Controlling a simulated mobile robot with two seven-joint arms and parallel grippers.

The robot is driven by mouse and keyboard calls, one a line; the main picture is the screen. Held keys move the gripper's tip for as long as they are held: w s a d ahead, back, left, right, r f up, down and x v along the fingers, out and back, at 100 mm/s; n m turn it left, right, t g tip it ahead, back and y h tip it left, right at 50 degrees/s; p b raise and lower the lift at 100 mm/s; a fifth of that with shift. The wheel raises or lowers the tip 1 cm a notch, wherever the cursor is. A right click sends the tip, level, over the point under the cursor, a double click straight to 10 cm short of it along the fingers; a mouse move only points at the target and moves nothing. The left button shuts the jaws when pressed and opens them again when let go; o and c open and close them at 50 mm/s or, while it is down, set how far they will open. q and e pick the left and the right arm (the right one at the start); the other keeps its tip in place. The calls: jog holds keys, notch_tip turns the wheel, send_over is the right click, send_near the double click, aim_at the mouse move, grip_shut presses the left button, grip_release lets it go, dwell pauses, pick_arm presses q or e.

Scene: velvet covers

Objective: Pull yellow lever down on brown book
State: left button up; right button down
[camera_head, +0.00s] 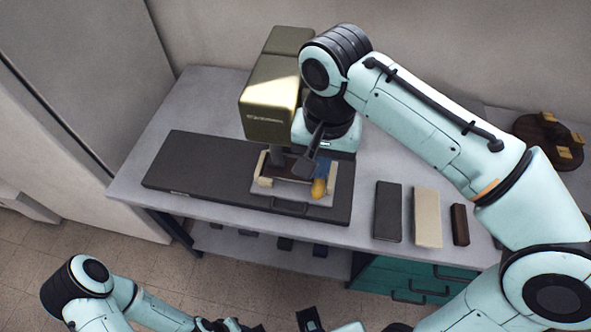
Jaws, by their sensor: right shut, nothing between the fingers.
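An olive-gold press (270,95) stands on a long black base plate (200,165) on the grey table. A small cream-edged tray (263,182) lies under its head with a dark brown piece, seemingly the brown book (285,174), in it. The yellow lever knob (319,188) is at the tray's front right, beside a blue part (322,170). My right gripper (305,167) is shut and empty, pointing down just above and left of the knob; contact cannot be told. It partly hides the tray and lever. My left gripper (230,325) is low at the bottom edge, its fingers unclear.
A black block (388,211), a cream block (427,217) and a small dark brown block (460,224) lie on the table to the right. A round brown holder (535,135) with yellow pieces is at far right. Teal drawers (430,272) are below. The table's left end is clear.

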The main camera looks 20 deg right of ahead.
pick_arm(q)
jog(key=shift+s+f+b, duration=0.3)
jog(key=shift+f+b, duration=0.15)
jog(key=shift+f, duration=0.15)
pick_arm(e)
jog(key=shift+f, duration=0.95)
jog(key=shift+w+f, duration=0.1)
jog(key=shift+w+d+f+b, duration=0.1)
jog(key=shift+f+b, duration=0.25)
jog(key=shift+f, duration=0.2)
jog(key=shift+w+d+f+b, duration=0.1)
jog(key=shift+f+b, duration=0.25)
jog(key=shift+f, duration=0.15)
pick_arm(q)
jog(key=shift+s+f, duration=0.25)
jog(key=shift+f, duration=0.55)
pick_arm(e)
jog(key=shift+f, duration=0.15)
jog(key=shift+w+f, duration=0.1)
pick_arm(q)
jog(key=shift+s+f+b, duration=0.25)
jog(key=shift+f+b, duration=0.5)
jog(key=shift+b, duration=0.05)
pick_arm(e)
jog(key=f, duration=0.2)
jog(key=shift+w+d+f, duration=0.3)
jog(key=shift+w, duration=0.1)
